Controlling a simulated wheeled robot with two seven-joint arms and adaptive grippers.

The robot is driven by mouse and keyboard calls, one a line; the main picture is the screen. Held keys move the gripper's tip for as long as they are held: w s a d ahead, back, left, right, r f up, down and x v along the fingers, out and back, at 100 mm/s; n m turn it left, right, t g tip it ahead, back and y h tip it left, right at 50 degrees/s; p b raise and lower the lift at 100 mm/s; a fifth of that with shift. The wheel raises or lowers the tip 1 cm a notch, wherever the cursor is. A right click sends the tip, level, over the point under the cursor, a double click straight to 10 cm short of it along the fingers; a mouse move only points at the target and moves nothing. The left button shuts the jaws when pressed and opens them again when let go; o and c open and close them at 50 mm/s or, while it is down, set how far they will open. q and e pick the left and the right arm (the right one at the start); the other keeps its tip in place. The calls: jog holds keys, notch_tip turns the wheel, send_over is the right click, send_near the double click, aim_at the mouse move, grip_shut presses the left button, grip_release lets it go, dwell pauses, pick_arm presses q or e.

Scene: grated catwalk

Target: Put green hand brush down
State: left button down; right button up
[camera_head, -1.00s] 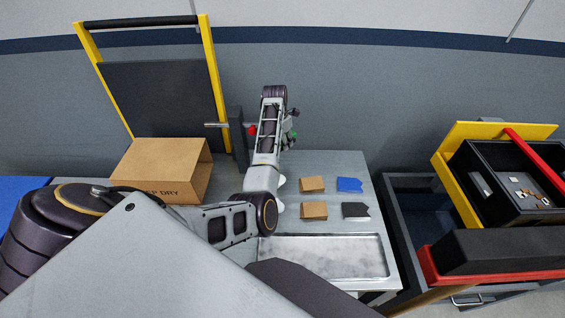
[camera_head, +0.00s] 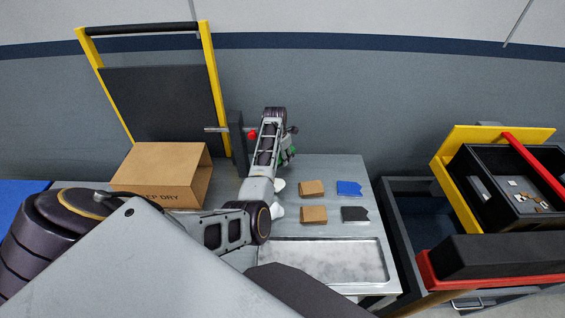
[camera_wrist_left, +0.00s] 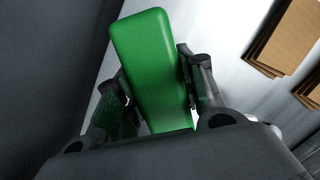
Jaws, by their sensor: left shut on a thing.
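The green hand brush (camera_wrist_left: 152,65) is between the two fingers of my left gripper (camera_wrist_left: 160,100) in the left wrist view. The gripper is shut on it. In the head view only a small green part of the brush (camera_head: 287,155) shows beside my left wrist, at the back of the grey work table (camera_head: 345,172). The arm hides most of the brush and the gripper (camera_head: 284,150) there. I cannot tell whether the brush touches the table. My right gripper is not in view.
An open cardboard box (camera_head: 160,172) stands left of the arm. Small brown and blue packets (camera_head: 349,188) and a dark one (camera_head: 354,213) lie to the right. A shallow metal tray (camera_head: 320,240) is at the front. A black bin (camera_head: 520,185) stands far right.

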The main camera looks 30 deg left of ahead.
aim_at(282, 167)
pick_arm(q)
jog(key=shift+f, duration=1.9)
jog(key=shift+s+d+f, duration=0.1)
jog(key=shift+s+f, duration=0.1)
jog(key=shift+f, duration=0.25)
jog(key=c, duration=1.1)
grip_release()
jog(key=shift+s+f, duration=0.1)
jog(key=shift+f, duration=0.05)
jog(key=shift+o, duration=1)
jog(key=shift+f, duration=0.2)
jog(key=shift+r, duration=0.2)
jog(key=shift+r, duration=0.9)
jog(key=r, duration=0.7)
jog(key=s+r, duration=0.1)
jog(key=r, duration=0.3)
jog(key=shift+a+r+b, duration=0.2)
jog(key=shift+a+b, duration=0.1)
jog(key=shift+a, duration=0.05)
